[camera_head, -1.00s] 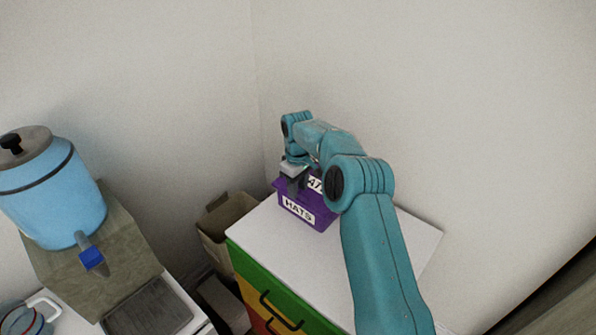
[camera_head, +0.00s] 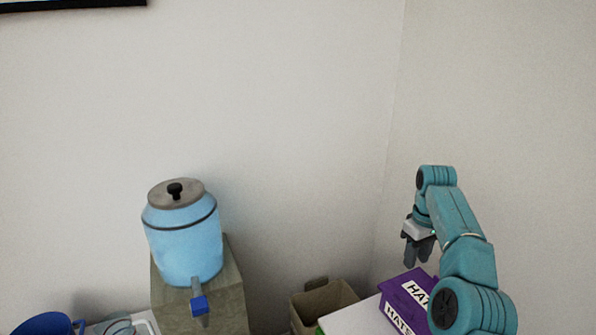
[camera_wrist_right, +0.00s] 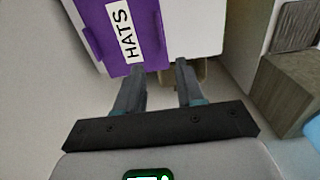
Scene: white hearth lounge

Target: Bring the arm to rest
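My right arm comes in from the lower right of the head view. Its gripper (camera_head: 418,250) hangs pointing down, above and a little behind the purple HATS box (camera_head: 398,292). In the right wrist view the two fingers of the gripper (camera_wrist_right: 159,82) stand apart with nothing between them. The purple box (camera_wrist_right: 93,28) lies beyond the fingertips at the upper left there, with its HATS label showing. The box's right part is hidden behind my arm in the head view. My left gripper is not in view.
The box sits on a white cabinet top (camera_head: 352,318) in the corner. A brown open bin (camera_head: 322,303) stands left of it. A blue drink dispenser (camera_head: 185,245) stands on a stone-like block (camera_head: 232,300). A blue mug (camera_head: 45,324) shows at lower left.

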